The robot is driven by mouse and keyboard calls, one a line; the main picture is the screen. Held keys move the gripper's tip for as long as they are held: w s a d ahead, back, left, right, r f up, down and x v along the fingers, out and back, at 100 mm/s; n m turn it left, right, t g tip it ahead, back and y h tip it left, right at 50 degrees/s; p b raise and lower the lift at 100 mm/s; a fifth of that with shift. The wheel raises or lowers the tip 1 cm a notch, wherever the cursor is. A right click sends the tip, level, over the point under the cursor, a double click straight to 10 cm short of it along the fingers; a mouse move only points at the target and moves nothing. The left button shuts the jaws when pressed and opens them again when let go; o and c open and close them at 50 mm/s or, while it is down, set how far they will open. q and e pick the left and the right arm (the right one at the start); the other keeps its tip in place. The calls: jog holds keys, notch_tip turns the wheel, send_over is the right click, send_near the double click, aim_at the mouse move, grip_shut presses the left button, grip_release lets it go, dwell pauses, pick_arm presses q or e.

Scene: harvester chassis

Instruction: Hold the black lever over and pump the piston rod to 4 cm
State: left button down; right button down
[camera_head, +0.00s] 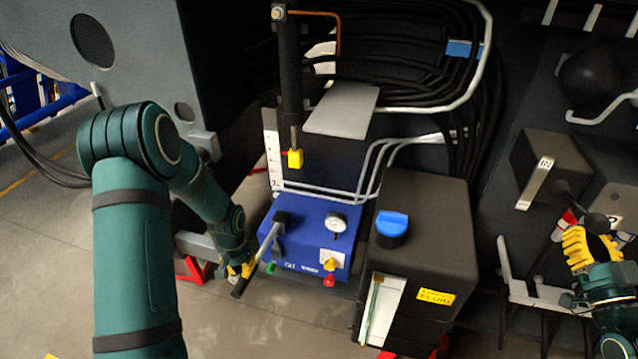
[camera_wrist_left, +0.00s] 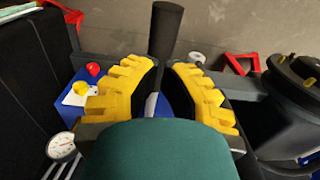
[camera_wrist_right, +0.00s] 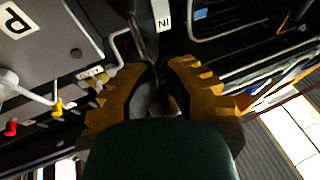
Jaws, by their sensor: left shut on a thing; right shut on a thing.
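The piston rod (camera_head: 295,138) points down from an upright black cylinder (camera_head: 290,75), with a yellow block (camera_head: 295,159) at its lower end, beside a white scale (camera_head: 272,150). A blue pump unit (camera_head: 305,232) below carries a grey pump handle (camera_head: 268,240) with a dark grip (camera_wrist_left: 166,30). My left gripper (camera_head: 243,268) is shut on this handle near its grip. The black lever (camera_head: 597,222) comes from a dark box marked "IN" (camera_head: 560,165) at the right. My right gripper (camera_head: 590,248) is shut on the lever; its fingers partly hide it in the right wrist view (camera_wrist_right: 160,80).
A black fluid tank (camera_head: 425,225) with a blue cap (camera_head: 392,224) stands right of the pump unit. A pressure gauge (camera_head: 336,222) sits on the pump unit. Hoses (camera_head: 400,90) and pale pipes run behind. Open floor (camera_head: 230,325) lies at the lower left.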

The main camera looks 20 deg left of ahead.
notch_tip(320, 180, down, 7)
dwell(0.5)
jog(key=shift+s+f, duration=0.1)
jog(key=v, duration=1.1)
jog(key=shift+s+f, duration=0.15)
jog(key=shift+s, duration=0.2)
pick_arm(q)
jog(key=shift+r, duration=0.1)
pick_arm(e)
jog(key=shift+d, duration=0.1)
dwell(0.6)
